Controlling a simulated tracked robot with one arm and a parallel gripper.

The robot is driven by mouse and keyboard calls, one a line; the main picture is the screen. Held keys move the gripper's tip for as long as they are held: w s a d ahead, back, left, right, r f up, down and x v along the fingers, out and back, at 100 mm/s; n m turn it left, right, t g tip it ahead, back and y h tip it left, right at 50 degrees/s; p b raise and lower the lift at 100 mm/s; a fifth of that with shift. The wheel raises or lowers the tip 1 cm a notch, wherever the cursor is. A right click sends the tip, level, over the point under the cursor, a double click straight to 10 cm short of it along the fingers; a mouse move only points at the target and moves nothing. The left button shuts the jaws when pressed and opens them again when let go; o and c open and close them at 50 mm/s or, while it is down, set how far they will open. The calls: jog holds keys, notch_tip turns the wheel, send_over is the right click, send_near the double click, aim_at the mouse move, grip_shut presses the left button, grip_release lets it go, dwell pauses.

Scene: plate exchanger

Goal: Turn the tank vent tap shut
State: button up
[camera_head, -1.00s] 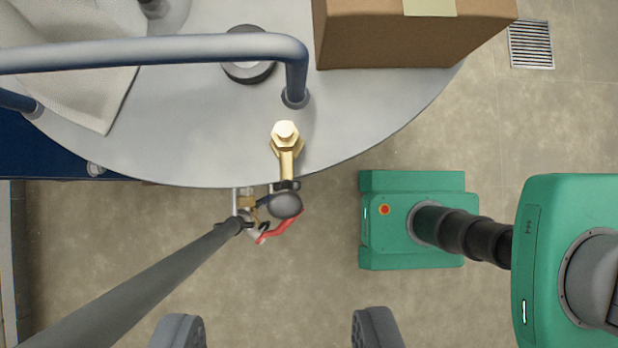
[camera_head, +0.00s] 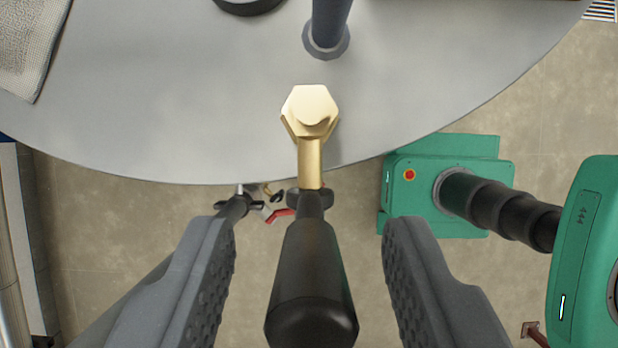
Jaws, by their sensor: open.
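The tank vent tap is a brass hexagonal fitting (camera_head: 309,112) on top of the grey tank, near its front edge. A brass stem runs from it toward me to a dark collar and a long black handle (camera_head: 312,285), which points toward the bottom of the picture. My gripper (camera_head: 311,228) is open. Its two dark ribbed fingers stand left and right of the black handle, with a gap on each side. Neither finger appears to touch the handle.
The grey tank top (camera_head: 180,110) fills the upper view. A blue rail post (camera_head: 330,25) stands behind the tap. A cloth (camera_head: 30,45) lies at upper left. A red lever (camera_head: 279,215) and a dark pipe show below the rim.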

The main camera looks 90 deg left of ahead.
aim_at(310, 242)
jog(key=shift+x, duration=1)
jog(key=shift+c, duration=0.3)
